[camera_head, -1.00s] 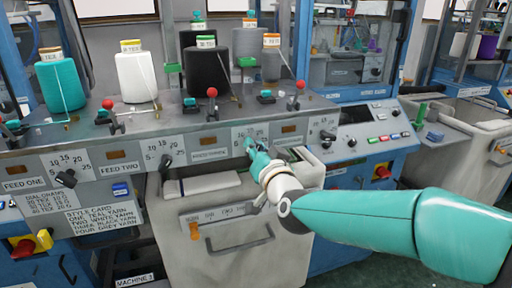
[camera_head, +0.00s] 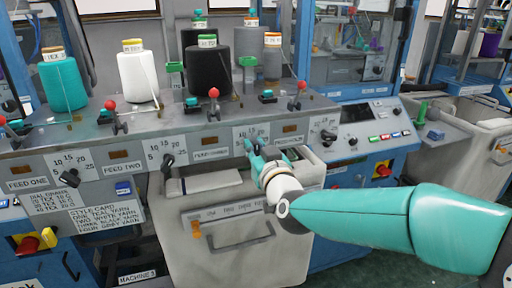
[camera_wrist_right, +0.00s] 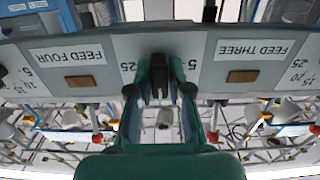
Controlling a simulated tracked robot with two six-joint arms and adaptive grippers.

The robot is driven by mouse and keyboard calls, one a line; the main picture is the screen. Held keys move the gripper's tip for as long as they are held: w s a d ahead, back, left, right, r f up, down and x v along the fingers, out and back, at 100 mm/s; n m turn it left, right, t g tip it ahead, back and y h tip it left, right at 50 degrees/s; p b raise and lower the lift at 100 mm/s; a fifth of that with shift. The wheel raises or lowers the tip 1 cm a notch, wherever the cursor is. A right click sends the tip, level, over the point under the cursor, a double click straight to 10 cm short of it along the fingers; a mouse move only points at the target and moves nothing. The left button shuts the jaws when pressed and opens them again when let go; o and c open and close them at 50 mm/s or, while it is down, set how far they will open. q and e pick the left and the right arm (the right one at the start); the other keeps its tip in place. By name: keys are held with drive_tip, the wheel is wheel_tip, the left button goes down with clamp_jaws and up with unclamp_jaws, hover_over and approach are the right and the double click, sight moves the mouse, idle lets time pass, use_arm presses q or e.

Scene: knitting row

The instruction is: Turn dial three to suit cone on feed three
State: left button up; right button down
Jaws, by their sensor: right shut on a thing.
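My right gripper (camera_head: 254,146) is at dial three, on the scale plate (camera_head: 238,134) right of the FEED THREE label. In the right wrist view, upside down, the dark knob of dial three (camera_wrist_right: 159,74) sits between the teal fingers, and the gripper (camera_wrist_right: 161,88) is shut on it. The fingers hide much of the knob in the head view, so I cannot read its setting. The black cone (camera_head: 209,72) on feed three has a green-topped band whose print is too small to read. My left gripper is not in view.
Dial two (camera_head: 167,160) and dial four (camera_head: 328,135) flank the held dial. Teal (camera_head: 63,84) and white (camera_head: 137,75) cones stand left. A card (camera_head: 65,199) lists dial settings in small print. The open-topped bin (camera_head: 220,218) is below. Red-knobbed levers rise from the ledge.

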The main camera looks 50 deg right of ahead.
drive_tip(key=shift+f, duration=0.1)
drive_tip(key=c, duration=1.1)
unclamp_jaws()
drive_tip(key=v, duration=0.7)
drive_tip(key=shift+s+a, duration=0.15)
drive_tip(key=shift+s, duration=0.1)
